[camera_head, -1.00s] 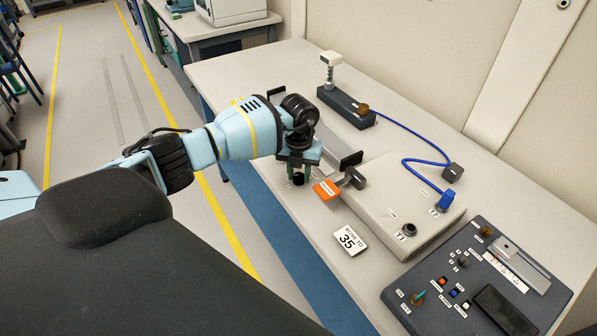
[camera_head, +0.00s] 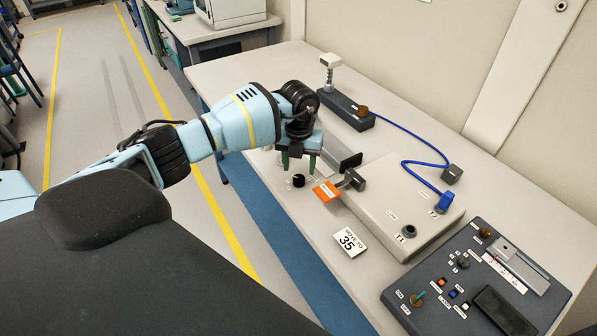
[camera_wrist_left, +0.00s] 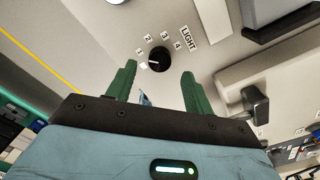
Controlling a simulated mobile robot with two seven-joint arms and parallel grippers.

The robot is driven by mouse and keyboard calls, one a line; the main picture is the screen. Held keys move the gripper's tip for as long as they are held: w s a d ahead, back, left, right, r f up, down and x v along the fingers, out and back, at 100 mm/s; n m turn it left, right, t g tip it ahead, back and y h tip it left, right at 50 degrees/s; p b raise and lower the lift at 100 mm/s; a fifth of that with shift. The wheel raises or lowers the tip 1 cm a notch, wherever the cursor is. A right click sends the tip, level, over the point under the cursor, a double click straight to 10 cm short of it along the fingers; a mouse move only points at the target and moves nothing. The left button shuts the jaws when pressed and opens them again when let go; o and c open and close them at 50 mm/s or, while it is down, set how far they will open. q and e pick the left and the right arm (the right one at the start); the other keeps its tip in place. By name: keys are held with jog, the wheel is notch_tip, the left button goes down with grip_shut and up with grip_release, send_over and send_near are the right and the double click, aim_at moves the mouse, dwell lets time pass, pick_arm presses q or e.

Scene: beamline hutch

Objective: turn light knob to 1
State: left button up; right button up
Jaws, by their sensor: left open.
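The light knob (camera_head: 298,180) is a small round black knob on the pale bench top. In the left wrist view the knob (camera_wrist_left: 158,59) has numbers 1 to 4 around it and the word LIGHT (camera_wrist_left: 188,38) beside it. A pale line on the knob points left, toward the side with the 1. My left gripper (camera_head: 298,164) is open and empty just above the knob, clear of it. In the left wrist view its green fingertips (camera_wrist_left: 158,71) lie either side of the knob's near edge. My right gripper is not in view.
A card reading 35 (camera_head: 349,242) lies in front. A dark control panel (camera_head: 400,290) sits at the right. The aisle left of the bench is clear.

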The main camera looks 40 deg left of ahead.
aim_at(299, 178)
pick_arm(q)
jog(key=shift+r, duration=2)
